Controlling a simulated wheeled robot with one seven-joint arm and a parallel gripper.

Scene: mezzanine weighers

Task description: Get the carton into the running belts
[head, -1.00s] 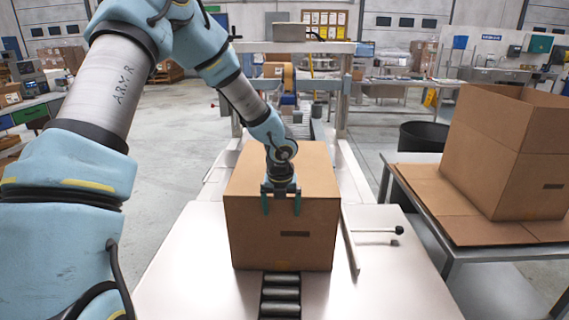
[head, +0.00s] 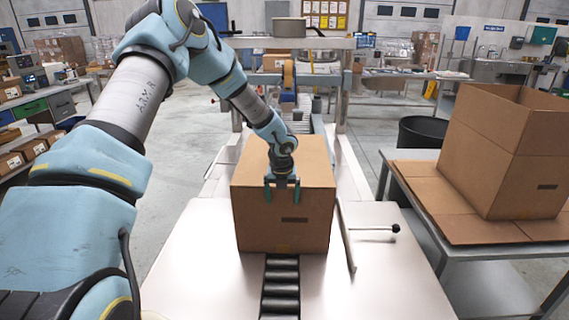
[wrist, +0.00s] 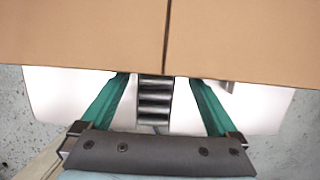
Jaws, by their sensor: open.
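The closed brown carton (head: 284,222) stands upright on the light metal infeed table (head: 200,285), over the strip of rollers (head: 281,290). My gripper (head: 282,194) is open, with its two green fingers pointing down at the carton's near face, close to its top edge. In the wrist view the open fingers (wrist: 160,80) reach to the carton's edge (wrist: 90,35), and a seam runs down the middle of its top. I cannot tell whether the fingers touch the cardboard. The belt machine frame (head: 345,110) stands behind the carton, and the carton hides part of its entry.
A guide rail (head: 346,237) and a black-knobbed lever (head: 395,228) lie right of the carton. An open box (head: 505,150) stands on flat cardboard on the right-hand table (head: 400,180). A black bin (head: 423,134) is behind that table.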

